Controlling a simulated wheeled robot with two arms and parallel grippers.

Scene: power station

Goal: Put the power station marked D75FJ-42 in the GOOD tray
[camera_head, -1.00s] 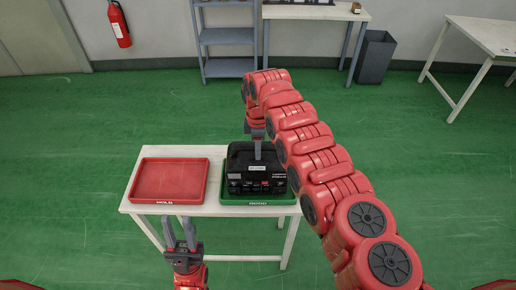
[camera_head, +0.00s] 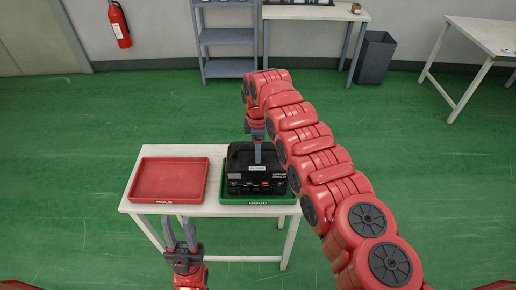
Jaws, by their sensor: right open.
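My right gripper (camera_head: 257,152) points down at the station's handle from above. It is open, with a finger showing in front of the handle; the other finger is hidden. My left gripper (camera_head: 179,224) is open and empty at the table's front edge, below the red tray.
Both trays stand on a small white table (camera_head: 217,170) with a narrow bare gap between them. A grey shelf (camera_head: 226,38), another white table (camera_head: 318,12) and a dark bin (camera_head: 375,57) stand at the back. A further table (camera_head: 482,38) is at the right. Green floor around is clear.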

